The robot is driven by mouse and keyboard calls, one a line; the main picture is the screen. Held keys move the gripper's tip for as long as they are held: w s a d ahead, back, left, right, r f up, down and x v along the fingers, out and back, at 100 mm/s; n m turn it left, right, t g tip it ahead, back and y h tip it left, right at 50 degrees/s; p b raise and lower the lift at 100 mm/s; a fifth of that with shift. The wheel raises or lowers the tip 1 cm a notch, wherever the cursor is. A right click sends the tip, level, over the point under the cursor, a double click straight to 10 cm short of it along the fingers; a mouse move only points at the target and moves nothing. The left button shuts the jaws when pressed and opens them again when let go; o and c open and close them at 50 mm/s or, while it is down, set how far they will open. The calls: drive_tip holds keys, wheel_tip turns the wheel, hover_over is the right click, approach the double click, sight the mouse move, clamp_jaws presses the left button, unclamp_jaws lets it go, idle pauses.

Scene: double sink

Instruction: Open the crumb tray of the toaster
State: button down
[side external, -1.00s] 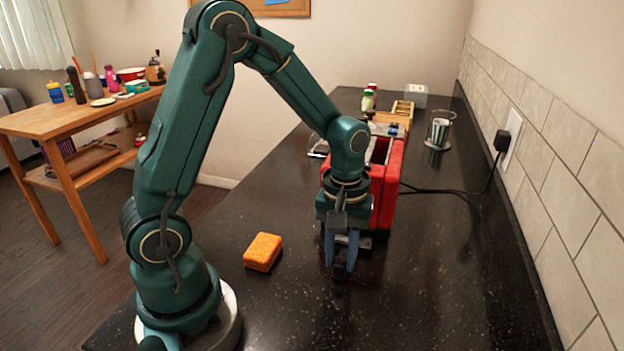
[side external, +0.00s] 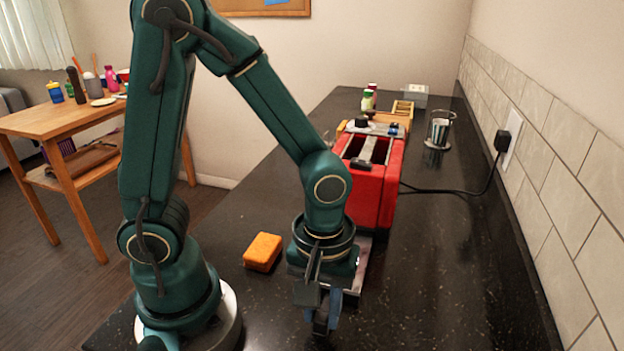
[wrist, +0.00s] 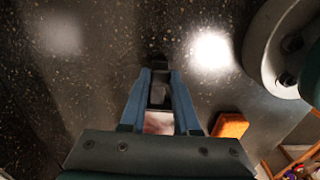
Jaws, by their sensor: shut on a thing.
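The red toaster (side external: 378,190) stands on the dark counter, slots up, behind my gripper. Its crumb tray (side external: 362,264) shows as a pale metallic strip sticking out from the toaster's near end, partly hidden by my wrist. My gripper (side external: 323,322) points down in front of the toaster, low over the counter, and is shut on the crumb tray's near end. In the wrist view the blue fingers (wrist: 160,78) lie close together with a dark piece at their tips. The exact contact is hard to make out.
An orange sponge (side external: 262,252) lies on the counter left of my gripper. A power cord (side external: 455,190) runs from the toaster to the wall outlet. The counter right of the gripper is clear.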

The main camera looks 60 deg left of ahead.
drive_tip(key=c, duration=0.6)
unclamp_jaws()
drive_tip(key=shift+c, duration=0.2)
drive_tip(key=shift+r, duration=0.1)
drive_tip(key=shift+r, duration=2.5)
